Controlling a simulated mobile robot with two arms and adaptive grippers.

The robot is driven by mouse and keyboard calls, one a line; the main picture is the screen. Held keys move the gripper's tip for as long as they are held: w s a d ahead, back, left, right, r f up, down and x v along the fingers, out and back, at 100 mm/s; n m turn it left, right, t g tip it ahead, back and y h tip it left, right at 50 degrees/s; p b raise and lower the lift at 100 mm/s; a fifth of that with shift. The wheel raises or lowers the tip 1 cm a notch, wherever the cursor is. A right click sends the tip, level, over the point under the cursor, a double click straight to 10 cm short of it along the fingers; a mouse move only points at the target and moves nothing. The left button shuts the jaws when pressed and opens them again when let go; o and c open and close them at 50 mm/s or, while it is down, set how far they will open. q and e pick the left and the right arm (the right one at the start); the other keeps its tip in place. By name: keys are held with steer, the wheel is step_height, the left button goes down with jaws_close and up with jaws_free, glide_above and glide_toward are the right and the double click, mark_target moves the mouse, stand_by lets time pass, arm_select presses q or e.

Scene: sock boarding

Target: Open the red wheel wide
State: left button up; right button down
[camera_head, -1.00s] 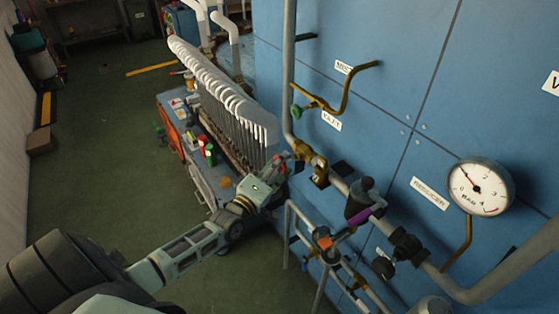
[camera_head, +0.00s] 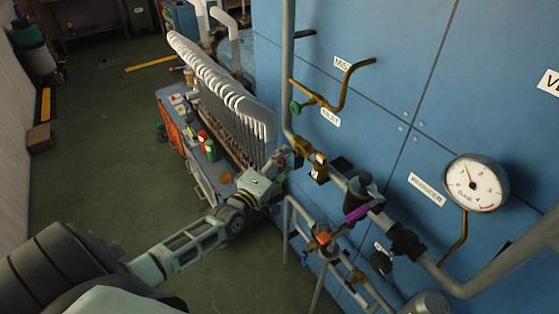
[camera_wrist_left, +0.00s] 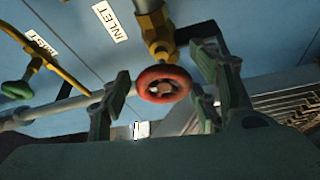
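The red wheel (camera_wrist_left: 163,84) is a small round handwheel below a brass valve body (camera_wrist_left: 155,35) in the left wrist view. My left gripper (camera_wrist_left: 166,76) is open, with one finger on each side of the wheel. A gap shows between the left finger and the rim; the right finger is close to the rim, and I cannot tell if it touches. In the head view my left gripper (camera_head: 280,163) reaches up to the brass valve (camera_head: 312,158) on the pipe. The wheel is mostly hidden there by the gripper. My right gripper is not in view.
An INLET label (camera_head: 330,117) and a green wheel (camera_head: 295,107) are on the blue wall above. A pressure gauge (camera_head: 475,184) and lower pipes (camera_head: 322,240) lie to the right. A boarding rack (camera_head: 225,95) stands close behind my gripper. Open floor (camera_head: 90,170) is at left.

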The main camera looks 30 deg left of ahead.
arm_select(q)
steer(key=shift+s+a, duration=0.1)
steer(key=shift+a, duration=0.05)
steer(key=s, duration=1.1)
steer(key=shift+s+f, duration=0.4)
